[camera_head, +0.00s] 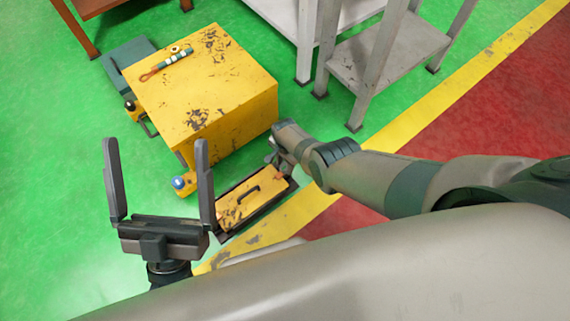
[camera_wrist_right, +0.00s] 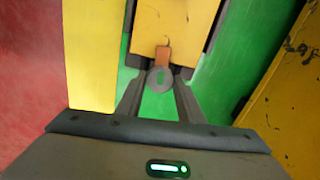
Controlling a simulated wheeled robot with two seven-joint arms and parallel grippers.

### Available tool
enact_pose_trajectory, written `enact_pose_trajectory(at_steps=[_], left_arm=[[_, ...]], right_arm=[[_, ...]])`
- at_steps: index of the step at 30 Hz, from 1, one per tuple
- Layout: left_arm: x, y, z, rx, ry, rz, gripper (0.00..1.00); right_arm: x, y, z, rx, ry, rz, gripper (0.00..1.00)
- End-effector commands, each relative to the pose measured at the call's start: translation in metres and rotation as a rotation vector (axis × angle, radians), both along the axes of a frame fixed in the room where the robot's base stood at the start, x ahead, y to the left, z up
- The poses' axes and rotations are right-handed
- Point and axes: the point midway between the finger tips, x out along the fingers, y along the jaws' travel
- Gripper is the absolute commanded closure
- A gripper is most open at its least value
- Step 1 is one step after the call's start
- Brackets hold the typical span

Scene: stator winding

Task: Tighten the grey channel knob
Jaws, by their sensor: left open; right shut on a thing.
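In the head view my right gripper (camera_head: 279,158) reaches down at the upper right end of the yellow plate, and the knob is too small or hidden to make out. My left gripper (camera_head: 156,145) is open and empty, its fingers pointing up the picture.
The yellow plate with a black handle (camera_head: 265,207) lies in a dark frame (camera_head: 228,236) on the floor. A worn yellow box (camera_head: 205,85) stands beside it, with a blue knob (camera_head: 179,183) at its corner. A grey shelf (camera_head: 385,60) stands at the back.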

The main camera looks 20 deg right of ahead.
Motion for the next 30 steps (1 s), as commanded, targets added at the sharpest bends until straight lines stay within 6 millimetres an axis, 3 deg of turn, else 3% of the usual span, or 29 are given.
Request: enact_pose_trajectory(at_steps=[13,14,15,16,30], left_arm=[[0.0023,-0.0002,0.0041,0.0,-0.012,0.0,0.0],[0.0025,-0.0002,0.0044,0.0,-0.014,-0.001,0.0],[0.0027,-0.0002,0.0048,0.001,-0.015,0.0,0.0],[0.0028,-0.0002,0.0049,0.001,-0.015,0.0,0.0],[0.0031,-0.0023,-0.0031,0.011,0.029,-0.005,0.0]], right_arm=[[0.0035,-0.0021,0.0028,-0.002,-0.004,-0.013,0.89],[0.0035,-0.0021,0.0028,-0.003,-0.004,-0.013,0.59],[0.0033,-0.002,0.0027,-0.003,-0.004,-0.012,0.49],[0.003,-0.0019,0.0025,-0.003,-0.004,-0.012,0.48],[0.0009,-0.0008,0.0041,-0.001,-0.001,-0.012,0.48]])
